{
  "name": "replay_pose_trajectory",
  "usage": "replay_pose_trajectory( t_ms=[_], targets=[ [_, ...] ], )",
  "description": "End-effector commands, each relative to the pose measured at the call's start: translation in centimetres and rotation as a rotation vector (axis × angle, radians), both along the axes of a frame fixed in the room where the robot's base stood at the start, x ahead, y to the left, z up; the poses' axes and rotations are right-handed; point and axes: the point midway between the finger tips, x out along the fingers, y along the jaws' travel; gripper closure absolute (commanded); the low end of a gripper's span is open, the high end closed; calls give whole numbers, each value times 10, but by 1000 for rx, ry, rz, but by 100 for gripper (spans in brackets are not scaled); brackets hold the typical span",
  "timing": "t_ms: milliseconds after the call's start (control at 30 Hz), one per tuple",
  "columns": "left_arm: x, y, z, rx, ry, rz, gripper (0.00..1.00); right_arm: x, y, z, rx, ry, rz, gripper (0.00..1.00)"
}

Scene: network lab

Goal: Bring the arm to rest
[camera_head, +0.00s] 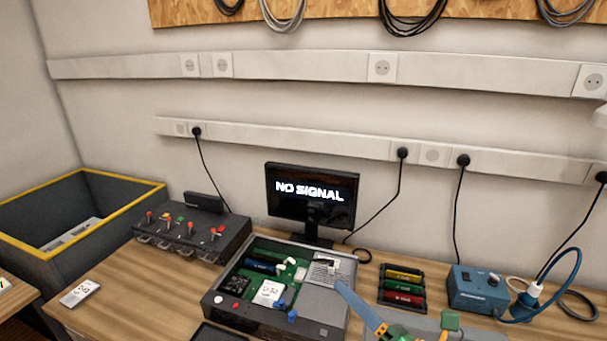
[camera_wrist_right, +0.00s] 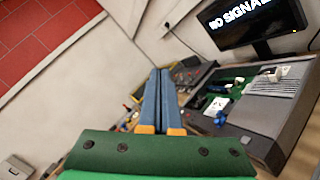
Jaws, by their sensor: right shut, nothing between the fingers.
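My right gripper (camera_head: 342,287) shows at the bottom of the head view, its blue fingers pointing up and left over the right front part of the open device case (camera_head: 335,313). In the right wrist view my right gripper (camera_wrist_right: 160,75) has its two blue fingers side by side, shut with nothing between them. The case also shows in the wrist view (camera_wrist_right: 262,118), to the right of the fingers. I cannot tell how high the fingers are above it. My left gripper is in neither view.
A monitor (camera_head: 312,196) reading "NO SIGNAL" stands behind the case. A dark box with red levers (camera_head: 190,232) is to the left. A rack of coloured modules (camera_head: 402,286) and a blue power box (camera_head: 478,290) are to the right. The front-left table (camera_head: 130,297) is mostly clear.

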Motion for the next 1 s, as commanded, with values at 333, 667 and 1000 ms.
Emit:
replay_pose_trajectory(
  t_ms=[333,667,1000],
  targets=[
    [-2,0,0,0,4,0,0,-29,-115,-102,1147,778,-755,100],
    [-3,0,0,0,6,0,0,-168,-104,-209,1643,1379,-1375,100],
    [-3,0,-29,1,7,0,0,-210,-87,-329,1670,1560,-1614,100]
  ],
)
